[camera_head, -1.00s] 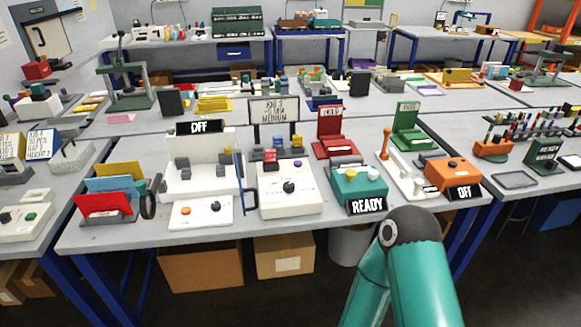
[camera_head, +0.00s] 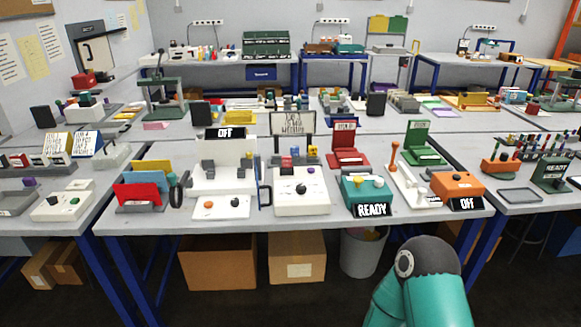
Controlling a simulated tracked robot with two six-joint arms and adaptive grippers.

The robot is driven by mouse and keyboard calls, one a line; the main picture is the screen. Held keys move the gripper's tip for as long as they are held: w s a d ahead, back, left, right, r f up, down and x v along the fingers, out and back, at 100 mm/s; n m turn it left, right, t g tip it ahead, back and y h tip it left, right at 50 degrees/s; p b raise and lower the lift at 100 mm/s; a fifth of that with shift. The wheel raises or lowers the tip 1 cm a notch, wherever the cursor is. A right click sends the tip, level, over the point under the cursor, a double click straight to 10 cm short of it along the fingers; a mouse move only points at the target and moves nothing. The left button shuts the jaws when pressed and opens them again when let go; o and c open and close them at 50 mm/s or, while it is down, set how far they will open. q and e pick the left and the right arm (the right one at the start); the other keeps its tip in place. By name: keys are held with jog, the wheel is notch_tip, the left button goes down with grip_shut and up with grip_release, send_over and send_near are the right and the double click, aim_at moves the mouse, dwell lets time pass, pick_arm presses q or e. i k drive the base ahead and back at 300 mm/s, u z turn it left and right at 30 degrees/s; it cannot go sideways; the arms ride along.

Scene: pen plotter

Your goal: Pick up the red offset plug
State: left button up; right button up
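A small red piece (camera_head: 286,162) stands at the back of a white box with a dark knob (camera_head: 302,190), in the middle of the near table. It may be the red offset plug, but it is too small to make out its shape. Neither of my grippers is in view. Only a teal link of one of my arms shows at the bottom right, below and in front of the table edge, well apart from the red piece.
Left of the white box stand a white machine with an OFF sign (camera_head: 225,133) and a rack of coloured folders (camera_head: 143,192). Right of it are a teal box with a READY sign (camera_head: 371,210) and an orange box (camera_head: 457,184). Cartons (camera_head: 297,257) and a bin (camera_head: 362,252) stand below.

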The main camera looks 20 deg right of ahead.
aim_at(286, 161)
jog(key=u, duration=0.1)
jog(key=i, duration=0.95)
jog(key=z, duration=0.1)
